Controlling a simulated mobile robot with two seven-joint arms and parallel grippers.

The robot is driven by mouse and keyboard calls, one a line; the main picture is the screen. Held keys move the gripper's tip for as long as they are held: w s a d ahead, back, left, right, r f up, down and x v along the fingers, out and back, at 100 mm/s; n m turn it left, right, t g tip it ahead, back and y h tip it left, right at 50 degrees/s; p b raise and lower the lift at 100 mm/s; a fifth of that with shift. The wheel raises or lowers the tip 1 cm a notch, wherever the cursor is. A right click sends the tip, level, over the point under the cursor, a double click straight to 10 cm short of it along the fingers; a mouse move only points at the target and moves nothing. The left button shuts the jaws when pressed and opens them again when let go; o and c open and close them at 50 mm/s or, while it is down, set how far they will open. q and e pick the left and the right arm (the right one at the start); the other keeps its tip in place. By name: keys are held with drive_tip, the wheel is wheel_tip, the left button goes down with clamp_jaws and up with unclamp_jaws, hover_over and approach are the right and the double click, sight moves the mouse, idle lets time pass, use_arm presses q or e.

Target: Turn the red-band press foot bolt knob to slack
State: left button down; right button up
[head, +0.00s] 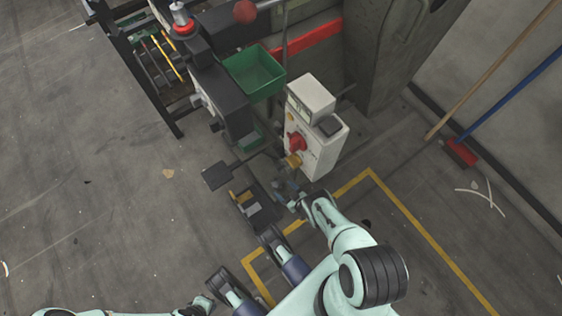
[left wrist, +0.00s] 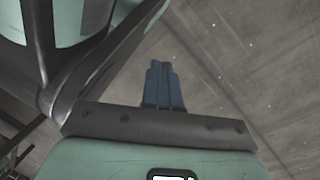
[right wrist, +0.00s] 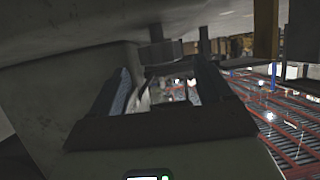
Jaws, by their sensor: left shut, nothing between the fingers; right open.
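The press (head: 220,95) is dark, with a red band (head: 183,28) around its top, and stands at the upper middle of the head view. My right gripper (head: 286,188) is low, just below the white control box. In the right wrist view its fingers (right wrist: 165,88) are open and apart, with no object clearly held. A dark bolt-like knob (right wrist: 160,50) hangs just above and beyond the fingertips there; I cannot tell for certain that it is the foot bolt knob. My left gripper (left wrist: 163,85) is shut and empty over bare floor.
The white control box (head: 318,150) carries a red switch (head: 297,141) and a yellow knob (head: 294,160). A green bin (head: 255,73) is beside the press. A dark pedal plate (head: 216,176) lies on the floor.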

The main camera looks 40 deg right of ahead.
use_arm(q)
drive_tip(key=w+d+r+t+p, duration=0.1)
drive_tip(key=w+r+t+p, duration=0.1)
drive_tip(key=w+r, duration=0.4)
drive_tip(key=shift+w+r+t+p, duration=0.2)
drive_tip(key=shift+w+t+p, duration=0.2)
drive_tip(key=shift+w+p, duration=0.3)
use_arm(e)
drive_tip(key=v, duration=0.9)
